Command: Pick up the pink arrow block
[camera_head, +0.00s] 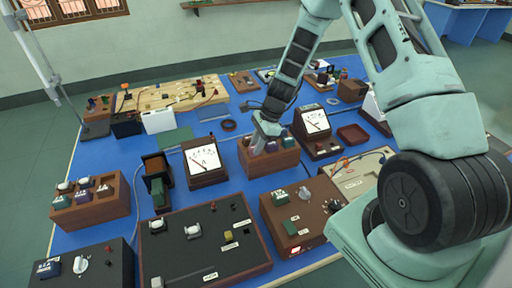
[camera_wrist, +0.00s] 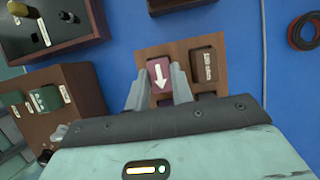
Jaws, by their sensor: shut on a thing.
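The pink arrow block (camera_wrist: 160,72) is a small mauve-pink block with a white arrow on its top face, seen in the wrist view. It sits at a brown wooden holder (camera_wrist: 180,45), between the two fingers of my gripper (camera_wrist: 160,92). The gripper is shut on the block, with a finger against each side. A dark brown block (camera_wrist: 205,66) with white lettering sits beside it in the same holder. In the head view my gripper (camera_head: 264,140) reaches down into the wooden holder (camera_head: 270,162); the pink block cannot be made out there.
Meter boxes stand left (camera_head: 205,165) and right (camera_head: 316,128) of the holder. A brown box with a green block (camera_head: 303,208) and a large dark panel (camera_head: 203,247) lie in front. Another block holder (camera_head: 93,205) is at left. Bare blue tabletop (camera_head: 232,190) shows between them.

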